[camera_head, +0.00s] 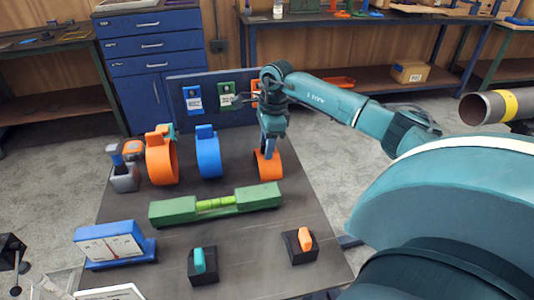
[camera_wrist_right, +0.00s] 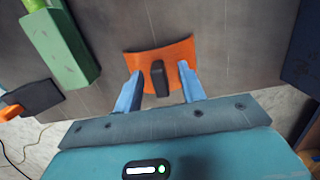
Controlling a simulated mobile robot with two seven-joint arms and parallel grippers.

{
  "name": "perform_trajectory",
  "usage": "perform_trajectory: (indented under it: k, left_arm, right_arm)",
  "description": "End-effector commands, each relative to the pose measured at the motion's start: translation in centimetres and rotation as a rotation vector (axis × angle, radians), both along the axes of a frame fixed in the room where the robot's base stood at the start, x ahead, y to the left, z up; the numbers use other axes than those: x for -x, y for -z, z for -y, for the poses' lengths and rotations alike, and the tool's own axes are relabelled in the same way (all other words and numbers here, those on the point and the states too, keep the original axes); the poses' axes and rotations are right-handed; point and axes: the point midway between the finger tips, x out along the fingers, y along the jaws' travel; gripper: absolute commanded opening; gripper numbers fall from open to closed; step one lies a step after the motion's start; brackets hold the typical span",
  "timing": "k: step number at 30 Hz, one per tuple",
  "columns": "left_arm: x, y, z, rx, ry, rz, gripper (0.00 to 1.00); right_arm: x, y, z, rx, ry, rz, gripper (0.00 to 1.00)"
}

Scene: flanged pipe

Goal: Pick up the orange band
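A curved orange band (camera_head: 267,164) lies at the right of the dark table's back half. In the right wrist view the orange band (camera_wrist_right: 178,52) shows a dark upright grip (camera_wrist_right: 160,78) at its middle. My right gripper (camera_head: 268,140) points down over it. In the wrist view its two blue fingers (camera_wrist_right: 161,88) stand apart on either side of the dark grip, with gaps visible; contact cannot be told. An orange ring-shaped band (camera_head: 161,162) with a tab stands upright farther left, apart from the gripper. My left gripper is not clearly seen.
A blue ring (camera_head: 208,155) stands between the orange pieces. A green holder (camera_head: 172,211) with a light green rod lies in front. A blue gauge box (camera_head: 115,244) and two small dark blocks with teal (camera_head: 199,261) and orange (camera_head: 304,239) pieces are nearer. A panel (camera_head: 225,102) stands behind.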

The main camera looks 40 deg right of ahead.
Motion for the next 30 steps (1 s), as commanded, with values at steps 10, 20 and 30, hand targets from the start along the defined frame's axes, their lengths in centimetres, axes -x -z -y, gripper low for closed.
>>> perform_trajectory:
  k: [10, 20, 30]
  left_arm:
    - [-0.02, 0.04, -0.06, 0.000, -0.001, 0.000, 0.74]
    - [-0.04, 0.04, -0.06, 0.000, -0.001, 0.000, 0.74]
    - [-0.03, 0.05, -0.04, 0.000, 0.000, 0.000, 0.74]
  right_arm:
    - [0.00, -0.01, -0.01, 0.000, 0.000, -0.001, 0.20]
    - [0.03, 0.03, -0.01, 0.000, 0.001, -0.002, 0.00]
    - [-0.02, -0.62, 0.00, 0.000, 0.001, 0.000, 0.00]
